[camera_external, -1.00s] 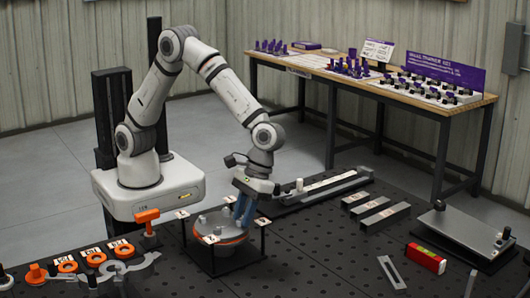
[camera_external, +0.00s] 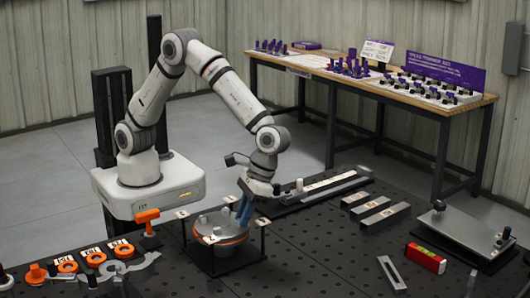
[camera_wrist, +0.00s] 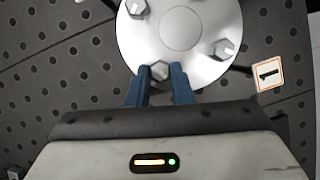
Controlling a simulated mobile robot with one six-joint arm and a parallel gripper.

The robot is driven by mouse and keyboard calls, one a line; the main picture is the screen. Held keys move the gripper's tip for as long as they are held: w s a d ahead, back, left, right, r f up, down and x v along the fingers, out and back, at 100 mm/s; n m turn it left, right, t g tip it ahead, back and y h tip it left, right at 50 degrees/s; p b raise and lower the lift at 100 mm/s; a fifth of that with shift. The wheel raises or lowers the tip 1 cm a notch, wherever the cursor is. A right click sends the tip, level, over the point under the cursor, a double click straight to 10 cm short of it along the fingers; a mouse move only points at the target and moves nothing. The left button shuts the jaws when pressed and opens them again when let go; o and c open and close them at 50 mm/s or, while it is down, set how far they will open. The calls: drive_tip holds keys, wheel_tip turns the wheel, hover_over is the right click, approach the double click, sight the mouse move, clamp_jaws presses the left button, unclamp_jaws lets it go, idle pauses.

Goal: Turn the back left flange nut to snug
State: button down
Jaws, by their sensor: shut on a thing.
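The round flange (camera_external: 208,228) is a grey disc with an orange band, set in a black frame on the perforated table. In the wrist view its pale face (camera_wrist: 180,35) carries several grey hex nuts around a central circle. My gripper (camera_wrist: 160,76) has blue fingers, which also show at the flange's right side in the external view (camera_external: 243,212). They are shut on a flange nut (camera_wrist: 160,70) at the rim nearest the wrist camera. Other nuts sit at the upper left (camera_wrist: 137,8) and right (camera_wrist: 222,48) of that face, apart from the fingers.
Small label plates stand at the frame corners, one (camera_wrist: 268,73) right of the flange.

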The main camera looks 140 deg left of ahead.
drive_tip(key=m, duration=0.1)
drive_tip(key=m+g, duration=0.1)
drive_tip(key=m, duration=0.1)
drive_tip(key=shift+w+d+r+m+y, duration=0.1)
drive_tip(key=shift+w+m+y, duration=0.1)
drive_tip(key=shift+m+y, duration=0.15)
drive_tip(key=m+g+y, duration=0.1)
drive_tip(key=m, duration=0.2)
drive_tip(key=shift+w+d+m+p, duration=0.1)
drive_tip(key=shift+w+m+p, duration=0.05)
drive_tip(key=shift+m+p, duration=0.2)
drive_tip(key=m+g+y, duration=0.1)
drive_tip(key=m, duration=0.2)
drive_tip(key=shift+d+m, duration=0.15)
drive_tip(key=shift+m, duration=0.15)
drive_tip(key=shift+w+d+r+m+y, duration=0.1)
drive_tip(key=shift+m+y, duration=0.65)
drive_tip(key=shift+m, duration=1.05)
drive_tip(key=c, duration=1.3)
unclamp_jaws()
